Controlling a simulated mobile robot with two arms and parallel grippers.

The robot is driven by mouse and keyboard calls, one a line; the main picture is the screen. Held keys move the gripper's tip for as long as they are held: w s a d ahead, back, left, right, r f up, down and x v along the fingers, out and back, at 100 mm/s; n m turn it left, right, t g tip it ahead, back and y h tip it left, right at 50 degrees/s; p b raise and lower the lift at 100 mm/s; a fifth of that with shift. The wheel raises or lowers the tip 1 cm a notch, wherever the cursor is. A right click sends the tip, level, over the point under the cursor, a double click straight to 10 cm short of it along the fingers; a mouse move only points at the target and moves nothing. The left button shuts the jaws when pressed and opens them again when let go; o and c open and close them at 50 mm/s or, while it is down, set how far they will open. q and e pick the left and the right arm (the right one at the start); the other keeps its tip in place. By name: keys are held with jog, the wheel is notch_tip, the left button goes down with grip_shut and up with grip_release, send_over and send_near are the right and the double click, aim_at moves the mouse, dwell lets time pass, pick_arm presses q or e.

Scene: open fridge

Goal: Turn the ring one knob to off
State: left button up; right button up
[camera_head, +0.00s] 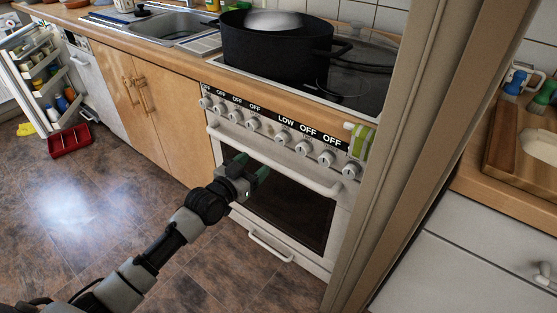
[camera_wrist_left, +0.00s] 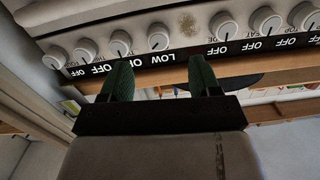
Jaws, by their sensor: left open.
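The white oven front carries a row of round knobs. The knob under the LOW label (camera_head: 282,138) is right of the middle of the row; the other readable labels say OFF. This LOW knob also shows in the left wrist view (camera_wrist_left: 158,38), where the picture is upside down. My left gripper (camera_head: 250,167) is open and empty, in front of the oven door below the knobs. In the left wrist view its two dark green fingers (camera_wrist_left: 158,75) point toward the panel, with the LOW knob between their lines and apart from them. My right gripper is out of view.
A large black pot (camera_head: 275,50) stands on the cooktop. The oven door handle (camera_head: 280,165) juts out below the knobs. A green-striped towel (camera_head: 361,142) hangs at the right end. A tall frame (camera_head: 410,150) stands to the right. The floor at left is mostly clear.

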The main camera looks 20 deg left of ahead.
aim_at(279, 142)
pick_arm(q)
jog(key=x, duration=0.3)
jog(key=r+b+x, duration=0.1)
jog(key=x, duration=0.5)
jog(key=shift+w+d+r+b, duration=0.2)
jog(key=shift+d+r+b, duration=0.1)
jog(key=shift+d+b, duration=0.1)
jog(key=shift+w+d, duration=0.15)
jog(key=shift+w, duration=0.45)
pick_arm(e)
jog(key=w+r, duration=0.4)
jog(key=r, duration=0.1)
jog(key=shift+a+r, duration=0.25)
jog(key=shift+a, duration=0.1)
pick_arm(q)
jog(key=c, duration=0.9)
jog(key=shift+c, duration=0.2)
